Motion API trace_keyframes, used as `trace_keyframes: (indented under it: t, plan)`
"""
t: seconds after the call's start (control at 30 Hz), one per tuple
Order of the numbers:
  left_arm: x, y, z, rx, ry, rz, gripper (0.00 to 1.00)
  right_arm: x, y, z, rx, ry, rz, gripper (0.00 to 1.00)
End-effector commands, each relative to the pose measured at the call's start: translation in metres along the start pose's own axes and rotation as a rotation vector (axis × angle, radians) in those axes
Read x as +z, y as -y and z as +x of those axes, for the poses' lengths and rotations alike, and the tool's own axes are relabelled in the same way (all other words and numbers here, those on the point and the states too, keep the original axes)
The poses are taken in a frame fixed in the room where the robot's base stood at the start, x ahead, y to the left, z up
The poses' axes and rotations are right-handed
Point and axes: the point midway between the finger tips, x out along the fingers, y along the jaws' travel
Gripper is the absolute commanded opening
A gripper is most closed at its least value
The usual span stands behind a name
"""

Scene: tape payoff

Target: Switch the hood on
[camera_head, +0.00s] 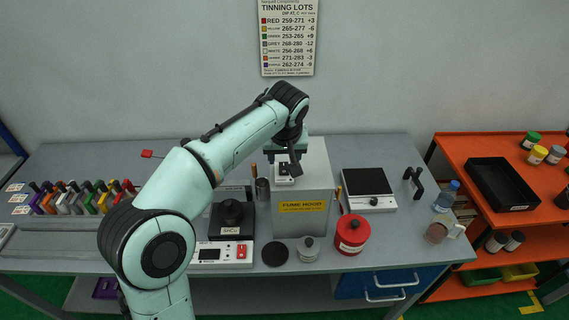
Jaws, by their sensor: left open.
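The grey fume hood (303,222) stands on the bench at centre, with a yellow "FUME HOOD" label on its front. A small white switch box (284,181) with a dark switch part sits on its top. Which way the switch is set is too small to tell. My left gripper (286,161) points down over the top of the hood, right at the switch box, with its fingers apart and nothing seen between them. Whether it touches the switch cannot be told. My left arm covers part of the bench to the left. My right gripper is not in view.
A solder pot unit (224,254), a red canister (352,234), a grey jar (309,249) and a white scale (368,188) surround the hood. Several coloured-handled tools stand in a rack (75,200) at left. An orange shelf (470,151) is at right.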

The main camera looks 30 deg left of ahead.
Motion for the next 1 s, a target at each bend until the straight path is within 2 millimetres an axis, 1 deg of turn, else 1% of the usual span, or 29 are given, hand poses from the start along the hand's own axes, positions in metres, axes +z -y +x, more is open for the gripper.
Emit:
trace_keyframes:
  t: [0.03,0.1,0.2,0.3,0.43,0.67,0.77,0.8,0.83,1.0]
  plan:
    - [0.001,0.001,0.012,-0.004,0.004,0.000,0.53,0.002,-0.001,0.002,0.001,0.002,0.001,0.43]
    - [0.001,0.001,0.023,-0.003,0.004,0.000,0.53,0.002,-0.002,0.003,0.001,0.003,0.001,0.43]
    - [0.000,0.000,0.036,-0.002,0.002,0.000,0.53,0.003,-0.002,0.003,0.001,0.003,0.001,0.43]
    - [0.000,0.000,0.044,-0.002,0.001,0.000,0.53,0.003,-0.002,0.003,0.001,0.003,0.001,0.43]
    - [0.000,0.000,0.048,0.000,0.000,0.000,0.53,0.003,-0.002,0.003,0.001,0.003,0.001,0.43]
    - [0.000,0.000,0.049,0.000,-0.001,0.000,0.53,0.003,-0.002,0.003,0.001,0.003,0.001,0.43]
    - [0.000,0.000,0.048,0.000,-0.001,0.001,0.24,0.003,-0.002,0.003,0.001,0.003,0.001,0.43]
    - [0.000,0.000,0.048,0.000,-0.001,0.001,0.11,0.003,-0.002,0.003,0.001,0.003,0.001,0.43]
    - [0.000,0.000,0.048,0.000,-0.001,0.001,0.01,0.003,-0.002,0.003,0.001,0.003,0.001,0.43]
    - [-0.002,0.000,0.048,-0.002,0.012,-0.001,0.00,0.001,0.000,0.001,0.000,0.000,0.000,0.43]
